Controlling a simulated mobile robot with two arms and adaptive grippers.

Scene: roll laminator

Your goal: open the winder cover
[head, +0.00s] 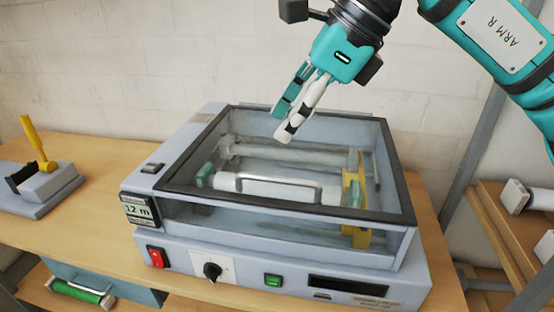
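The winder cover (289,205) is a clear box-like lid with a dark frame on top of the grey laminator (190,250). It looks closed. A grey bar handle (280,181) shows near its middle; I cannot tell whether it is on the lid or beneath it. Through the lid I see a white roller and a yellow part (353,190). My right gripper (281,126) hangs over the back of the cover, fingers pointing down and left. It appears apart from the cover, with nothing seen in it. The fingers overlap, so their gap is unclear. My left gripper is out of view.
The laminator's front has a red switch (156,257), a black knob (212,271) and a green button (273,281). A grey device with a yellow lever (36,143) stands at the left of the wooden table (95,225). A shelf (500,235) stands at the right.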

